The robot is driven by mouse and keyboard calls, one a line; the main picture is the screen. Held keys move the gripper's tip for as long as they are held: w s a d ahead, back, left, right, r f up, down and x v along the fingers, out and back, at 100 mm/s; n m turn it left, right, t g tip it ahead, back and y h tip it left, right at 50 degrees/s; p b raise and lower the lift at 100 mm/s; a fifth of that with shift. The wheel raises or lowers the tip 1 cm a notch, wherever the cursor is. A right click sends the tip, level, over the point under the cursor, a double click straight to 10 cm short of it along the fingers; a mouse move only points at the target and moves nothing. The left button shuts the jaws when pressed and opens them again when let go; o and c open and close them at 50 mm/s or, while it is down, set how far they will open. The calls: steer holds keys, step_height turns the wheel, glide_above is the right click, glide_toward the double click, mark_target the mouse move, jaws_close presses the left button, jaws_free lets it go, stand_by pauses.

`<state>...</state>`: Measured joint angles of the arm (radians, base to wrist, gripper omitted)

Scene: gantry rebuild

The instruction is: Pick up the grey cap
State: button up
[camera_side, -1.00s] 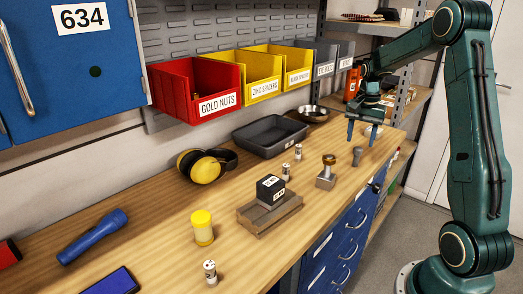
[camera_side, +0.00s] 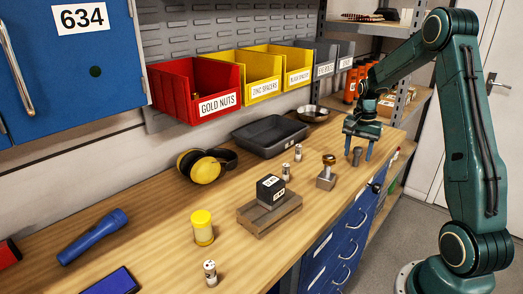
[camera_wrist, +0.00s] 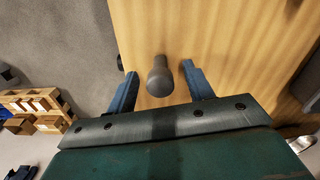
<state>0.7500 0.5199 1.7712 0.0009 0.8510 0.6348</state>
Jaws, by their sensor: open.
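The grey cap (camera_side: 357,156) is a small dark grey knob-shaped piece standing upright on the wooden bench near its right end. In the wrist view the grey cap (camera_wrist: 159,78) shows between the two blue fingers, with a gap on each side. My gripper (camera_side: 358,155) is open and points down over the cap, with one finger to each side of it in the side view. In the wrist view my gripper (camera_wrist: 160,70) has nothing held in its jaws. Whether the fingertips touch the bench cannot be told.
Small white-labelled cylinders (camera_side: 298,152), a black tray (camera_side: 270,135) and a metal bowl (camera_side: 313,114) are farther off. The bench's front edge, above blue drawers (camera_side: 345,245), is close by.

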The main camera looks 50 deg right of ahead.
mark_target(358, 148)
steer(key=c, duration=1.1)
steer(key=shift+o, duration=0.2)
step_height(358, 148, up, 20)
stand_by(0.6)
